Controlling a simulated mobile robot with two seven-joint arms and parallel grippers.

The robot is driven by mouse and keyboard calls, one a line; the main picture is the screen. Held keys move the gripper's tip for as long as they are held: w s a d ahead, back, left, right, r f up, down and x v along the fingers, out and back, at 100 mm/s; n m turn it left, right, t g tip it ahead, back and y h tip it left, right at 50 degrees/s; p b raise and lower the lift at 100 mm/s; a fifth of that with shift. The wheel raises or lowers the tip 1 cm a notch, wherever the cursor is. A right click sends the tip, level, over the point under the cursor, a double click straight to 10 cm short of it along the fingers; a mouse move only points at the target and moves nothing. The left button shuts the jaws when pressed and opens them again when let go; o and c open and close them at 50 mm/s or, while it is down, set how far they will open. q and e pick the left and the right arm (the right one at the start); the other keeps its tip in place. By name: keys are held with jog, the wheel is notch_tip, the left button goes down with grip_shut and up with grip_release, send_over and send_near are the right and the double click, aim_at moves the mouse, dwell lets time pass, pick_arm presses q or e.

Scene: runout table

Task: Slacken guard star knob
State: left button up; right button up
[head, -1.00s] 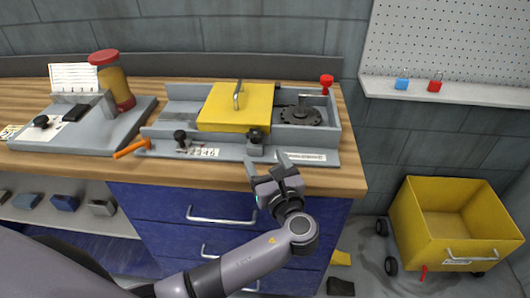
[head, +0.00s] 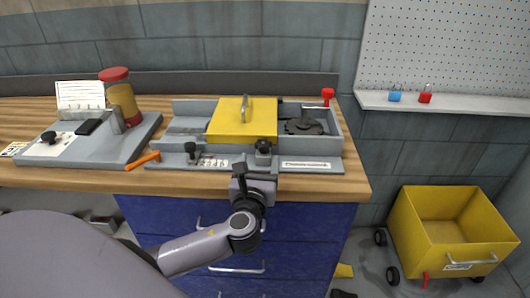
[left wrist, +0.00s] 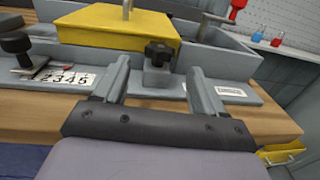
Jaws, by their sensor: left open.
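The black star knob (head: 263,146) sits on a grey block at the front of the machine, before the yellow guard (head: 242,121) with its metal handle. In the left wrist view the star knob (left wrist: 158,52) stands between and beyond my two fingers, with clear gaps on both sides. The yellow guard (left wrist: 115,27) is behind it. My left gripper (head: 254,168) is at the table's front edge, just in front of the knob. In the left wrist view this gripper (left wrist: 160,70) is open and empty. My right gripper is not in view.
Another black knob (head: 190,150) stands left on the machine's front rail, near an orange handle (head: 142,160). A toothed dark disc (head: 304,126) lies right of the guard, with a red knob (head: 328,95) behind. A yellow cart (head: 450,230) stands on the floor at right.

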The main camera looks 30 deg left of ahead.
aim_at(263, 150)
pick_arm(q)
jog(key=shift+x, duration=2.45)
jog(key=c, duration=1.1)
